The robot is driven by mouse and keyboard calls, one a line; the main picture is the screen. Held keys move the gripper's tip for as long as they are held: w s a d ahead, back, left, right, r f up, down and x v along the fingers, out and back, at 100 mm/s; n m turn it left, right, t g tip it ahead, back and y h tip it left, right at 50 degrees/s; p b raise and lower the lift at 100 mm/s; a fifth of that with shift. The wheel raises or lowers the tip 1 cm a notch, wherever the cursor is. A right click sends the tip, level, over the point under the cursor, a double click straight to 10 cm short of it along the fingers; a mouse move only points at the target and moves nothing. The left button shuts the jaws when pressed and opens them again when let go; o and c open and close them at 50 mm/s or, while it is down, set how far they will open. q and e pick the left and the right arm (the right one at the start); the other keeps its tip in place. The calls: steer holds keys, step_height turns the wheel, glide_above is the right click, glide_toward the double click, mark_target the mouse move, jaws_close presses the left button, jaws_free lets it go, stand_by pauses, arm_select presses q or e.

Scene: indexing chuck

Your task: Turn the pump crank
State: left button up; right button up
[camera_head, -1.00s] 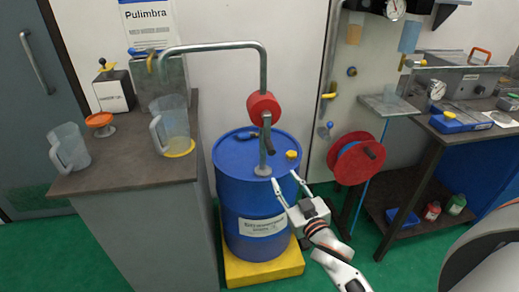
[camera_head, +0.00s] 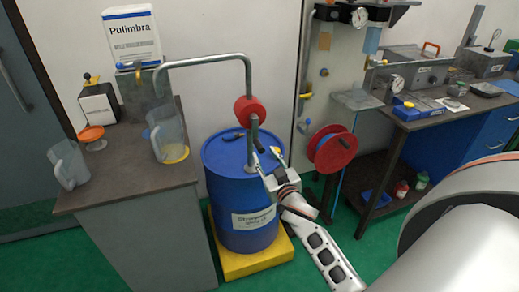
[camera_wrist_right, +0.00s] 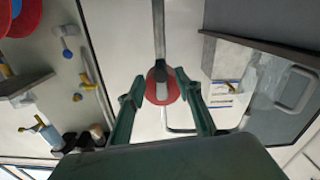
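The pump has a red round body (camera_head: 245,110) on a grey pipe standing on a blue drum (camera_head: 228,190). Its crank, with a dark handle (camera_head: 258,141), hangs on the near side of the red body. My right gripper (camera_head: 267,160) is over the drum top, just below and right of the crank handle. In the right wrist view, the open fingers (camera_wrist_right: 158,88) appear to either side of the red body (camera_wrist_right: 174,88) and the crank handle (camera_wrist_right: 160,74). Nothing shows between the fingers at close contact. My left gripper is not in view.
The drum stands on a yellow base (camera_head: 258,262). A bench (camera_head: 125,187) with two clear jugs is at left. A bent pipe (camera_head: 205,58) runs from the pump to it. A red hose reel (camera_head: 332,148) and a dark workbench (camera_head: 425,122) are at right.

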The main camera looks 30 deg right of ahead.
mark_target(262, 151)
steer(key=x, duration=0.5)
steer(key=shift+s, duration=0.1)
jaws_close()
